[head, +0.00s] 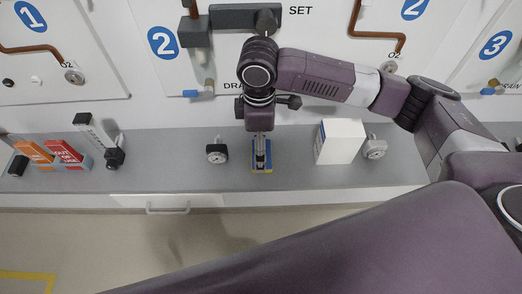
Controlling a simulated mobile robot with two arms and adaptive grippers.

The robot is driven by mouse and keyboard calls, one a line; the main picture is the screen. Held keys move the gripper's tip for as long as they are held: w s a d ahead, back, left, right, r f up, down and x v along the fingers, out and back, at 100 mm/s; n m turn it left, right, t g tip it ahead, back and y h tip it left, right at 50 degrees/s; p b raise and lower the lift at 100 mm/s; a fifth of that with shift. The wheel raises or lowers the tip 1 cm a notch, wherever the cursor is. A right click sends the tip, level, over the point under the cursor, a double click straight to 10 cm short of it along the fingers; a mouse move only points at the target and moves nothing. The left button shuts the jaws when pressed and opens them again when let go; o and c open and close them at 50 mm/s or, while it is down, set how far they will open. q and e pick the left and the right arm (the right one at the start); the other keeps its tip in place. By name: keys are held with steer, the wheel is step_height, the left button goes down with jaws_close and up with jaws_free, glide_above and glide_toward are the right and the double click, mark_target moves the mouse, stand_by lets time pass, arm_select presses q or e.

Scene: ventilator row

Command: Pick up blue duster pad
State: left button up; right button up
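The blue duster pad (270,157) lies on the grey shelf near its front edge, with a yellow rim showing at its front. My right gripper (260,164) points straight down over the middle of the pad and hides part of it. Its fingertips overlap the pad in the picture. I cannot tell whether they touch it or how far apart they are. My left gripper is not in view.
On the shelf (195,181), a black-and-white gauge (216,152) stands left of the pad. A white box (340,142) and another gauge (375,148) stand to the right. Orange and red tags (62,150) sit far left. A drawer handle (168,210) is below.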

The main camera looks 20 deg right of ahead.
steer(key=f, duration=0.4)
steer(key=shift+w, duration=0.3)
steer(key=shift+f, duration=0.2)
steer(key=shift+c, duration=0.2)
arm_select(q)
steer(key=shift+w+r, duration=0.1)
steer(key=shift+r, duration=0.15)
arm_select(e)
steer(key=c, duration=1.3)
steer(key=shift+c, duration=0.2)
steer(key=shift+s+a+r, duration=0.15)
steer(key=shift+r, duration=0.2)
steer(key=r, duration=0.6)
steer(key=shift+s+a+r+b, duration=0.1)
steer(key=shift+s+b, duration=0.25)
steer(key=shift+s, duration=0.05)
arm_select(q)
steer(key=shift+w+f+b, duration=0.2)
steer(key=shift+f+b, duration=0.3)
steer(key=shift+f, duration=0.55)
arm_select(e)
steer(key=s+a, duration=0.2)
steer(key=s, duration=0.7)
steer(key=s+a, duration=0.3)
steer(key=s, duration=0.6)
steer(key=shift+a, duration=0.1)
